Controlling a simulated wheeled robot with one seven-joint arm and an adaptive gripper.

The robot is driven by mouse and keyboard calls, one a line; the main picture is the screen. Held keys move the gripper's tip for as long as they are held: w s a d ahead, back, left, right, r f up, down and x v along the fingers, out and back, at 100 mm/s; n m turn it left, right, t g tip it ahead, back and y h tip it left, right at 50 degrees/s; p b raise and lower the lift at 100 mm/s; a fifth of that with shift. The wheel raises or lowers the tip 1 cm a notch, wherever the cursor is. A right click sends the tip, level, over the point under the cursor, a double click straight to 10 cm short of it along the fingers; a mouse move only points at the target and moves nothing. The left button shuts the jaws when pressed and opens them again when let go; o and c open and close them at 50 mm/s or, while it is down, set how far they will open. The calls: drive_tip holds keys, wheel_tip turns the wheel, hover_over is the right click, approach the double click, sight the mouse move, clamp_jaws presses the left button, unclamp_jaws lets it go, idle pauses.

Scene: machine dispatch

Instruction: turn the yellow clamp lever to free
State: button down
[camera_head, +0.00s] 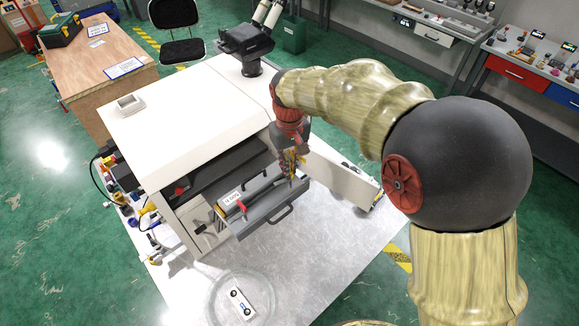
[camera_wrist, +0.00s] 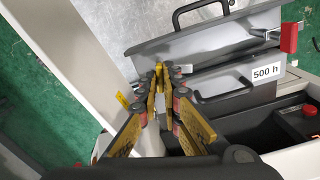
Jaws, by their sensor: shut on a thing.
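My gripper (camera_head: 291,172) reaches down to the right end of the pulled-out grey drawer (camera_head: 268,216) of the white machine. In the wrist view my gripper (camera_wrist: 159,72) has its fingertips closed together on the yellow clamp lever (camera_wrist: 158,76). The lever is mostly hidden between the fingers, whose own yellow parts make its outline and angle hard to tell. A red lever (camera_head: 242,207) stands at the other end of the drawer; it also shows in the wrist view (camera_wrist: 289,38).
The white machine housing (camera_head: 185,105) rises behind the drawer. An open white door panel (camera_head: 338,177) stands close to the right of my gripper. A dark drawer handle (camera_head: 281,215) sticks out in front. A round transparent dish (camera_head: 217,300) lies on the pale floor mat.

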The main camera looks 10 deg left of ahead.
drive_tip(key=shift+n, duration=1.5)
drive_tip(key=shift+r, duration=0.1)
drive_tip(key=c, duration=2)
unclamp_jaws()
wheel_tip(320, 180, up, 12)
drive_tip(key=shift+f, duration=0.1)
drive_tip(key=shift+w, duration=0.15)
